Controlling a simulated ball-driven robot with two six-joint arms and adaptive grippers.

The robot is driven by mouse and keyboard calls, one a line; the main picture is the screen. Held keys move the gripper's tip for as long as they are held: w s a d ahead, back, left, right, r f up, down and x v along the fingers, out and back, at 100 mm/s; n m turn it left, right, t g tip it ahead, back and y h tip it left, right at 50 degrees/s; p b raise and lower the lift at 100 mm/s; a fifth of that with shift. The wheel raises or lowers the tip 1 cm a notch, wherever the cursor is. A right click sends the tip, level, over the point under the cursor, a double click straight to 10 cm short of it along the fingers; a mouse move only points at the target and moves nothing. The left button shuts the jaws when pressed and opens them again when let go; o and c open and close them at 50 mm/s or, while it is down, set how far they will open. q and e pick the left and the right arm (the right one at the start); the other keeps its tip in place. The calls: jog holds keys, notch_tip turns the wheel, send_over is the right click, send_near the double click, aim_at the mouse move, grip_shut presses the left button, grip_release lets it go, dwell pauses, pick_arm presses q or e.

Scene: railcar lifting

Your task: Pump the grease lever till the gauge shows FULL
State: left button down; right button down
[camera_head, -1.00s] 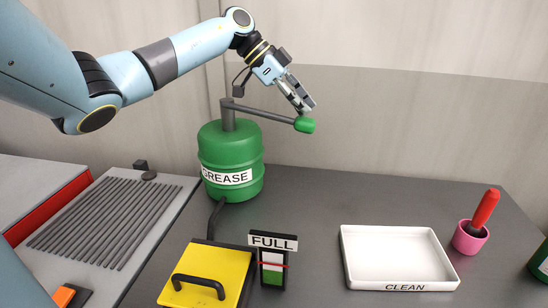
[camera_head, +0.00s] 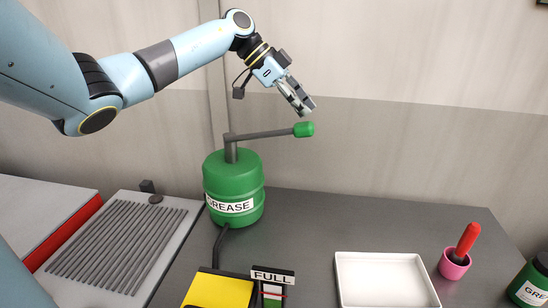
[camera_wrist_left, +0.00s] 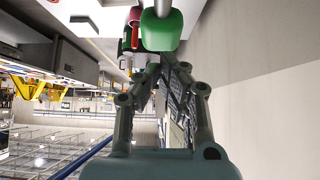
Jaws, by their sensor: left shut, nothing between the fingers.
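The green grease drum (camera_head: 234,188) stands on the table at centre left. Its grey lever (camera_head: 265,134) slopes slightly up to the right and ends in a green grip (camera_head: 303,129). My left gripper (camera_head: 304,109) is shut and empty, just above this grip; I cannot tell if they touch. In the left wrist view the grip (camera_wrist_left: 161,31) shows just beyond the fingertips (camera_wrist_left: 163,60). The gauge (camera_head: 272,290) under the FULL sign (camera_head: 272,276) is cut by the bottom edge; green shows below its red line. My right gripper is not in view.
A yellow box (camera_head: 218,290) stands in front of the drum. A white tray (camera_head: 338,280), a pink cup (camera_head: 454,266) with a red-handled tool (camera_head: 467,240) and a green jar (camera_head: 528,285) are to the right. A ribbed grey panel (camera_head: 120,240) lies left.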

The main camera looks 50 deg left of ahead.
aim_at(303, 124)
pick_arm(q)
jog(key=shift+f, duration=0.15)
dwell(0.3)
jog(key=shift+f, duration=0.3)
jog(key=shift+f+b, duration=2.1)
jog(key=shift+f, duration=2.3)
notch_tip(303, 124, up, 5)
jog(key=p, duration=0.4)
jog(key=shift+r, duration=2.3)
jog(key=shift+f, duration=0.1)
